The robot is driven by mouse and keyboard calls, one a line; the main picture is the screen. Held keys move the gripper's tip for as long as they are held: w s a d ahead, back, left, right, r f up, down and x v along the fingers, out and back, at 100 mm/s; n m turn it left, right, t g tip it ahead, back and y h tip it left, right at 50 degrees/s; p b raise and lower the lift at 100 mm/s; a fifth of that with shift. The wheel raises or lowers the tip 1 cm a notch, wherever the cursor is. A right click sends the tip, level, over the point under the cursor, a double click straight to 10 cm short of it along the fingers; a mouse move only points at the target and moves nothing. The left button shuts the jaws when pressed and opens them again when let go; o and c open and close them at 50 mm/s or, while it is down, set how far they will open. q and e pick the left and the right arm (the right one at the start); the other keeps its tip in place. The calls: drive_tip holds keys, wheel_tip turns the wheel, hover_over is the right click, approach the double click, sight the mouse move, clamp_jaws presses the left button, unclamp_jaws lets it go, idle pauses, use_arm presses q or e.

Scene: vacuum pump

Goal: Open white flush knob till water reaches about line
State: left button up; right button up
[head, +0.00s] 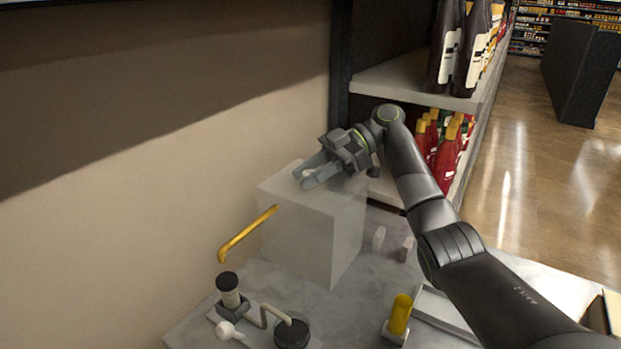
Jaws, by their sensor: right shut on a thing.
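A translucent, boxy tank (318,232) stands on the grey tabletop. My right gripper (305,180) is at the top of the tank, its fingers pointing left. It is shut on a small white knob (308,173), which is mostly hidden between the fingers. I cannot make out a water level or a line on the tank. Another white, round-ended part (226,329) sits low on the left, beside the black-topped pump piece (229,290). My left gripper is not in view.
A yellow bent pipe (246,234) is left of the tank. A black round cap (292,333) and a yellow cylinder (400,314) stand in front. Small white blocks (379,238) stand right of the tank. Shelves with bottles (447,150) are behind my right arm.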

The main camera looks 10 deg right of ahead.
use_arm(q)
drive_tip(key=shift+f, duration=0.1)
use_arm(e)
drive_tip(key=shift+f, duration=0.1)
idle(0.3)
drive_tip(key=o, duration=1)
drive_tip(key=shift+c, duration=0.2)
